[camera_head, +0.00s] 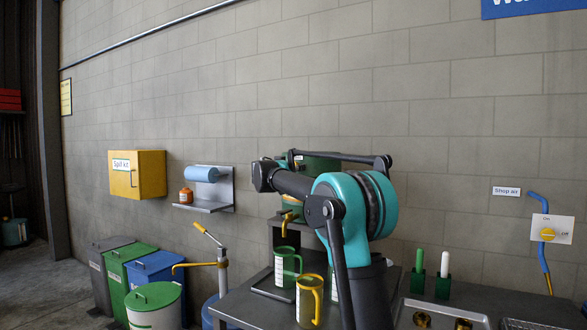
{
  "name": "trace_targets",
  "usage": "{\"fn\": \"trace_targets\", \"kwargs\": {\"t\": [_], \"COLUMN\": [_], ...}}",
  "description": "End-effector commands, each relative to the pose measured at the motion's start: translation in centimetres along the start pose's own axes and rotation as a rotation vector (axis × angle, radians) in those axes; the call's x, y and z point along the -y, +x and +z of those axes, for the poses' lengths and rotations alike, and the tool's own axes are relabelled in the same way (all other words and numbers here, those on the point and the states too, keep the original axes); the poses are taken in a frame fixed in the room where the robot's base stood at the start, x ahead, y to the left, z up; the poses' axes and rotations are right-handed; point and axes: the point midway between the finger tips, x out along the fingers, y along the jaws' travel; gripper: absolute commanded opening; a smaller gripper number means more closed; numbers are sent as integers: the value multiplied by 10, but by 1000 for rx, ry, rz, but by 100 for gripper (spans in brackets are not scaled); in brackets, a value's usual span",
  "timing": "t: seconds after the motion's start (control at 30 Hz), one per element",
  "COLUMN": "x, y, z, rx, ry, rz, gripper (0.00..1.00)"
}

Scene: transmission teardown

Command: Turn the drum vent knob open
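A green drum (322,165) lies on a dark stand against the wall, largely covered by my arm. A yellow tap (288,216) hangs at its lower left. I cannot make out a vent knob on the drum; my dark and teal arm crosses in front of it.
A green jug (286,266) and a yellow jug (309,301) stand on the dark bench (243,312). A hand pump (221,262) rises at left near lidded bins (155,268). A yellow shop-air knob (548,234) is on the right wall. Wall space above the arm is clear.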

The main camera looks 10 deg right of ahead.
Motion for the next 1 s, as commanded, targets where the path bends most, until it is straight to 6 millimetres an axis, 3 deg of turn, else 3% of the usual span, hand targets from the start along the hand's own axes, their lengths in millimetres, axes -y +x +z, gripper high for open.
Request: {"fn": "trace_targets", "kwargs": {"t": [0.27, 0.67, 1.0], "x": [0, 0, 0], "y": [1, 1, 1], "z": [0, 0, 0], "rx": [0, 0, 6], "ry": [0, 0, -66], "rz": [0, 0, 0], "gripper": [52, 2, 2]}}
